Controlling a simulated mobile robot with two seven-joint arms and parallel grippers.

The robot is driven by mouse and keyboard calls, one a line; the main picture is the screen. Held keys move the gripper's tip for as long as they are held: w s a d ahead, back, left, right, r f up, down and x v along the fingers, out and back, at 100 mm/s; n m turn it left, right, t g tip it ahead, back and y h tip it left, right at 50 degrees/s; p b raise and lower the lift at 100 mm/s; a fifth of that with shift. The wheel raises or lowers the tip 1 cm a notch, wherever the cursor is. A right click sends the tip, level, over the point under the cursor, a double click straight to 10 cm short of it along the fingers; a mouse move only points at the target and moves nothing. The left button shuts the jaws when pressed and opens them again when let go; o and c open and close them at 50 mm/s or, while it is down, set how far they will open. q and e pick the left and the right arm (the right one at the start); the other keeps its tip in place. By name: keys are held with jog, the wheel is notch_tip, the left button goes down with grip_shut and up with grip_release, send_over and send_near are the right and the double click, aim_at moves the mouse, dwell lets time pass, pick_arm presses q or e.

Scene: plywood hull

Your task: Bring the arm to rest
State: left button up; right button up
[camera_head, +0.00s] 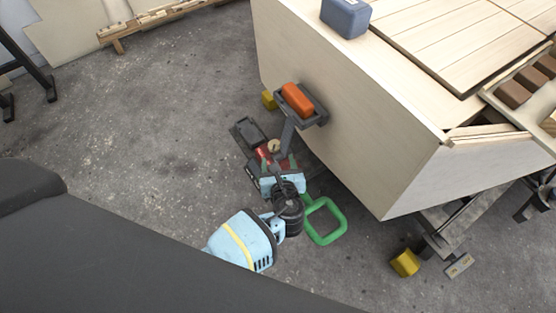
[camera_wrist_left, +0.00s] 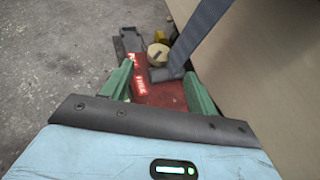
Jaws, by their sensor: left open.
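My left gripper (camera_head: 277,165) is low beside the plywood hull (camera_head: 360,110), with its light blue body and dark wrist below the fingers. In the left wrist view its two green fingers (camera_wrist_left: 160,72) stand apart, open. A red piece with white lettering (camera_wrist_left: 150,90) shows beyond and between them, and nothing is clearly gripped. A grey bar (camera_wrist_left: 195,40) crosses in front of the red piece; I cannot tell whether a finger touches it. My right gripper is not in view.
A dark tray with an orange block (camera_head: 298,98) sits against the hull side, close above the gripper. A green square ring (camera_head: 325,220) is to the right of my wrist. Yellow blocks (camera_head: 405,262) lie near the hull. Open concrete floor (camera_head: 150,130) lies to the left.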

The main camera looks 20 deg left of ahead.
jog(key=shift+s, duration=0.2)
pick_arm(q)
jog(key=shift+s, duration=0.1)
jog(key=s+a+r+n+g+h+p, duration=0.2)
jog(key=s+n+g+h+p, duration=0.3)
jog(key=s+n+p, duration=1.5)
jog(key=s+a+r+n+t+h+p, duration=0.1)
jog(key=s+a+r+n+p, duration=0.3)
jog(key=s+r, duration=1.4)
notch_tip(320, 180, up, 4)
jog(key=n+h+p, duration=0.1)
jog(key=n+p, duration=0.2)
jog(key=n, duration=0.1)
jog(key=shift+a+n+t+h, duration=0.15)
jog(key=shift+n+t+h, duration=0.25)
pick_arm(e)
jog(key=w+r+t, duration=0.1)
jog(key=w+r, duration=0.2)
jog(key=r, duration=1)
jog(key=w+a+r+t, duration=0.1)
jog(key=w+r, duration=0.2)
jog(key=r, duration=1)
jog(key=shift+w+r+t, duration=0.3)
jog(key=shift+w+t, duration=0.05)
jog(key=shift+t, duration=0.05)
